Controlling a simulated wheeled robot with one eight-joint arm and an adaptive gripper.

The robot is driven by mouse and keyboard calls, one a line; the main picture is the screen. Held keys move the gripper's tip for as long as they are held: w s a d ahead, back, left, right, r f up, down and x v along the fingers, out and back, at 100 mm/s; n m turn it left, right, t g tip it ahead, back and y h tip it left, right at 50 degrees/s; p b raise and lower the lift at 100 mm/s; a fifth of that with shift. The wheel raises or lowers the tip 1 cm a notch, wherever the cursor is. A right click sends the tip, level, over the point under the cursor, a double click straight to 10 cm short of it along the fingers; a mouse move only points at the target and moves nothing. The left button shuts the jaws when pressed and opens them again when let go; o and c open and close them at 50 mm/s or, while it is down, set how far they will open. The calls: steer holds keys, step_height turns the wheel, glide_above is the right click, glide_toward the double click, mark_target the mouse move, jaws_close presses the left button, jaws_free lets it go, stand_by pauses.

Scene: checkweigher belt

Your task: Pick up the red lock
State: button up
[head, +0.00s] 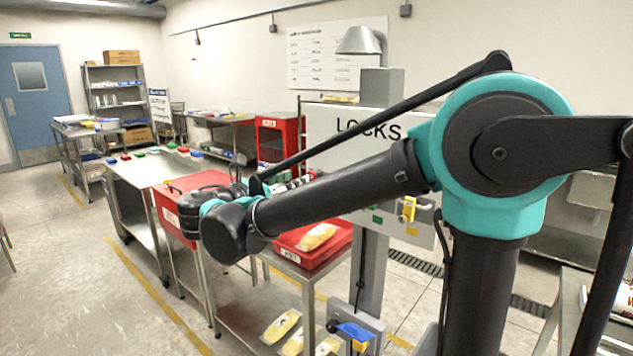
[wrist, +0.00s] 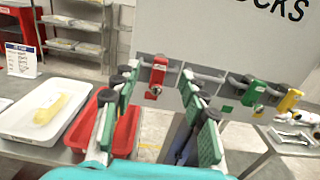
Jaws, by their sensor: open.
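The red lock (wrist: 156,72) hangs upright on the grey LOCKS board in the wrist view, with a silver round part at its lower end. My gripper (wrist: 158,78) is open, with its two green-padded fingers spread left and right. The lock shows in the gap between the fingertips, seemingly beyond them; the exact distance is unclear. Nothing is held. In the head view my gripper (head: 288,184) is in front of the board, partly covered by my arm, and I cannot make out the red lock there.
The LOCKS board (wrist: 215,40) also carries a green lock (wrist: 254,92) and a yellow lock (wrist: 290,101) to the right. Below left are a red tray (wrist: 127,132) and a white tray (wrist: 22,124) holding a yellow pack (wrist: 50,107). A metal bench (head: 143,172) stands left.

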steer(key=x, duration=0.8)
steer(key=shift+d+r, duration=0.1)
steer(key=shift+d, duration=0.1)
jaws_close()
